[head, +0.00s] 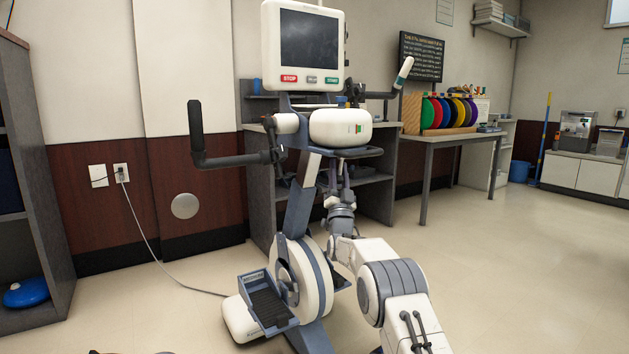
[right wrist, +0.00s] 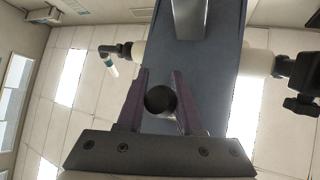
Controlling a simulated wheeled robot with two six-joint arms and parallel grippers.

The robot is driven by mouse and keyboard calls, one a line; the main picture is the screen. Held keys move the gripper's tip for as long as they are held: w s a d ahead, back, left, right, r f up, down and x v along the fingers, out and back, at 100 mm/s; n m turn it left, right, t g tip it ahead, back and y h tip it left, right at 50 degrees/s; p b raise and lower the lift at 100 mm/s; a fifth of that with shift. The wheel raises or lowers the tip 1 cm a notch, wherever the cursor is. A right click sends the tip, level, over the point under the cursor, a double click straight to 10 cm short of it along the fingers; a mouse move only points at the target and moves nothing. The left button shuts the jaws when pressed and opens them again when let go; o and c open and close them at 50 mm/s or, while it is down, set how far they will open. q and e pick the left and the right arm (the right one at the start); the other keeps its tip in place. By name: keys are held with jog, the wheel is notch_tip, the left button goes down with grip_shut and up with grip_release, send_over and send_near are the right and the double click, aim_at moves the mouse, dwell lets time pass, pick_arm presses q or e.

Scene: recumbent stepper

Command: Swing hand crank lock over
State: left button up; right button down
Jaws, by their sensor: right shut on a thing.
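The recumbent stepper stands in the middle of the head view, with a white console (head: 341,126) below its screen. Its left hand crank (head: 232,160) has a dark grip pointing up; the other crank (head: 380,95) has a white grip. My right gripper (head: 338,168) reaches up under the console. In the right wrist view my right gripper (right wrist: 160,95) has its purple fingers on both sides of a dark round knob (right wrist: 160,99), seen end-on, and is shut on it. It looks like the crank lock. In the head view the knob is hidden. My left gripper is out of view.
The stepper's pedal (head: 268,303) and flywheel cover (head: 303,272) are low beside my right arm. A grey shelf unit (head: 372,195) stands close behind. A black clamp (right wrist: 303,85) shows at the right in the wrist view. The floor (head: 510,270) at the right is clear.

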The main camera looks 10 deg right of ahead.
jog(key=shift+a, duration=0.1)
dwell(0.3)
jog(key=c, duration=0.6)
grip_release()
jog(key=shift+o, duration=0.2)
jog(key=p+v, duration=0.2)
jog(key=v, duration=0.8)
jog(key=shift+f, duration=0.2)
jog(key=shift+s, duration=0.1)
